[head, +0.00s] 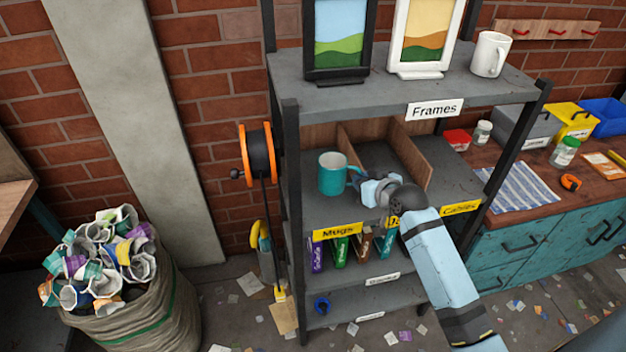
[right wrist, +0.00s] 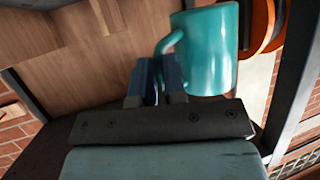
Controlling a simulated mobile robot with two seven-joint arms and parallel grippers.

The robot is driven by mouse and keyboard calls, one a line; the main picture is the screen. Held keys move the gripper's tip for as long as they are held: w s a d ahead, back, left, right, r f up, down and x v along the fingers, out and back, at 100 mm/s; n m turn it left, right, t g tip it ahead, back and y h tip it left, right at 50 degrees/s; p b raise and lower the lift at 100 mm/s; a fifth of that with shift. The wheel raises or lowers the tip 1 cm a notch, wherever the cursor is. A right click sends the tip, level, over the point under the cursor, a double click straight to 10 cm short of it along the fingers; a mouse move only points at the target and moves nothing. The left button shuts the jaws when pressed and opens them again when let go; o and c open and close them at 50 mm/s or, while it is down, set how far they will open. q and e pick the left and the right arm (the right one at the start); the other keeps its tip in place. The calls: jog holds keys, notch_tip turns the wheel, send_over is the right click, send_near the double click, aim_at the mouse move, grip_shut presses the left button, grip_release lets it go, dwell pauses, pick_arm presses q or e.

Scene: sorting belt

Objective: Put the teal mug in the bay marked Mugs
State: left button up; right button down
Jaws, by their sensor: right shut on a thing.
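The teal mug (head: 333,176) is upright over the left bay of the middle shelf, above the yellow Mugs label (head: 337,231). I cannot tell whether its base touches the shelf board. My right gripper (head: 360,187) reaches in from the front right and is shut on the mug's handle. In the right wrist view the teal mug (right wrist: 212,55) stands upright, with its handle between the fingers of my right gripper (right wrist: 158,75). The fingertips are partly hidden in the head view. My left gripper is not in view.
A wooden divider (head: 350,146) stands right of the Mugs bay; the bay beyond it looks empty. A white mug (head: 490,54) and two picture frames stand on the top shelf (head: 385,95). An orange reel (head: 257,153) hangs left of the rack. A full sack (head: 150,310) stands at left.

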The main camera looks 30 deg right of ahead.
jog(key=f, duration=0.1)
jog(key=d+f, duration=0.1)
jog(key=f, duration=0.1)
jog(key=w+f, duration=0.1)
jog(key=shift+w+d+f, duration=0.1)
jog(key=shift+d+f, duration=0.05)
jog(key=shift+f, duration=0.2)
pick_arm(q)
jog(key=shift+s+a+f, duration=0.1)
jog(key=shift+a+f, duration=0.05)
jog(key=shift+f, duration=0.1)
pick_arm(e)
jog(key=shift+f, duration=2.3)
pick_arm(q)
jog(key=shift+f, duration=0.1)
pick_arm(e)
jog(key=shift+f, duration=0.15)
jog(key=c, duration=1.2)
grip_release()
jog(key=shift+o, duration=0.2)
